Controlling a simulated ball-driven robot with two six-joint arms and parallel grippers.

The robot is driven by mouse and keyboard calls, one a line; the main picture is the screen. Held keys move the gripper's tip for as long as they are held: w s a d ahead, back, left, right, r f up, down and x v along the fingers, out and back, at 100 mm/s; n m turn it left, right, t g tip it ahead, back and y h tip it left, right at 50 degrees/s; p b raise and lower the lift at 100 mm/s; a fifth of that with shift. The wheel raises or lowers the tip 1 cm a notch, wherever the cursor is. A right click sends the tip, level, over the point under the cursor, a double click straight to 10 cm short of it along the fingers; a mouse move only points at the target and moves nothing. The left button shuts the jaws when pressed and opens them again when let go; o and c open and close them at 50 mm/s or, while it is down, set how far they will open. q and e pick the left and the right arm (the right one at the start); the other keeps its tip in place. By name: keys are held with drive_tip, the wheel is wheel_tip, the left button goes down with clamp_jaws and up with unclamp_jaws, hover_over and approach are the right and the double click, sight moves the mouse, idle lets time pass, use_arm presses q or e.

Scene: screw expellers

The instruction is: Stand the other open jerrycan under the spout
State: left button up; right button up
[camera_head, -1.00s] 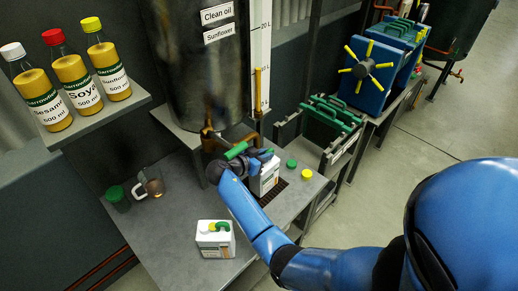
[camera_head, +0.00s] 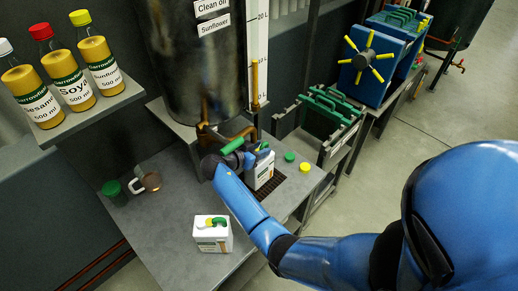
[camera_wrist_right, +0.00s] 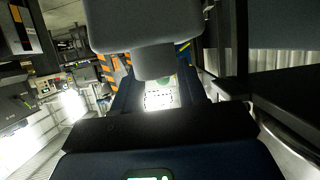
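A white jerrycan (camera_head: 264,174) with a label stands at the drip grate (camera_head: 272,188), below and right of the brass spout (camera_head: 207,134). My right gripper (camera_head: 256,153) is at its top. In the right wrist view, a bright white labelled surface of the jerrycan (camera_wrist_right: 160,99) shows between the dark fingers; I cannot tell whether they touch it. A second white jerrycan (camera_head: 211,238), with green and yellow on top, stands upright at the bench front, apart from my arm. The green tap lever (camera_head: 232,145) is above my wrist. My left gripper is out of view.
A green cap (camera_head: 290,156) and a yellow cap (camera_head: 305,168) lie right of the grate. A mug (camera_head: 150,182) and a dark green-lidded jar (camera_head: 114,192) stand at the bench's left. The oil tank (camera_head: 195,70) rises behind. Bare bench lies left of the front jerrycan.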

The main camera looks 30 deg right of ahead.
drive_tip(key=shift+r, duration=0.1)
drive_tip(key=b+v, duration=0.2)
drive_tip(key=v, duration=1)
drive_tip(key=shift+b, duration=0.3)
